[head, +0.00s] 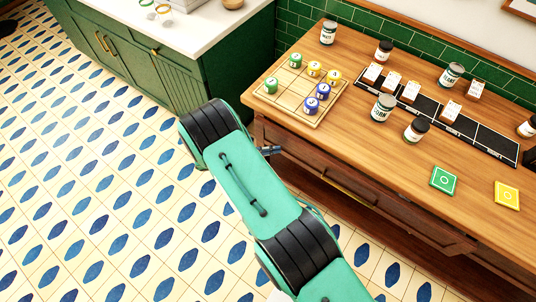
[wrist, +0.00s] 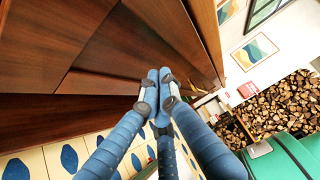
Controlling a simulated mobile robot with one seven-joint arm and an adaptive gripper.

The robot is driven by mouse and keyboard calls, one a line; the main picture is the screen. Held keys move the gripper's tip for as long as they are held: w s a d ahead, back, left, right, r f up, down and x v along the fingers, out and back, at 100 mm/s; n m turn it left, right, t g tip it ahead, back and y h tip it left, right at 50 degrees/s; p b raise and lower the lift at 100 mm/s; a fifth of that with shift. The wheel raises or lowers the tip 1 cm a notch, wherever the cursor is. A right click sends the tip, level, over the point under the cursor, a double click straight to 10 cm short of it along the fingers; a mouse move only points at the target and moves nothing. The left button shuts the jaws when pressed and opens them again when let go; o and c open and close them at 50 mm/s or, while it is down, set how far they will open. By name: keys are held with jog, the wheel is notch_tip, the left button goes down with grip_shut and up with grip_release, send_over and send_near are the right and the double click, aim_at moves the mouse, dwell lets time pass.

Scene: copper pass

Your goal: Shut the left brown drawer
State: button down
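The brown wooden counter (head: 400,165) runs along the right of the head view, with brown drawer fronts (head: 395,207) below its top. My gripper (head: 270,150) is by the left end of these fronts, mostly hidden behind my arm in the head view. In the wrist view, my gripper (wrist: 158,78) has its fingertips together with nothing seen between them, close to a brown wooden panel (wrist: 120,50). I cannot tell whether they touch it, or how far the left drawer stands out.
On the counter are a board with colored pieces (head: 302,88), several jars (head: 382,107), a black rack (head: 455,118), and green (head: 443,180) and yellow (head: 507,194) tiles. A green cabinet (head: 150,65) stands at the left. The tiled floor (head: 90,180) is clear.

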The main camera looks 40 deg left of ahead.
aim_at(277, 140)
jog(key=shift+w, duration=0.35)
jog(key=shift+w, duration=2.55)
jog(key=shift+s, duration=0.1)
jog(key=s, duration=0.3)
jog(key=s+p, duration=0.1)
jog(key=shift+s+a, duration=0.3)
jog(key=shift+s, duration=0.05)
jog(key=v, duration=0.9)
jog(key=shift+p, duration=0.4)
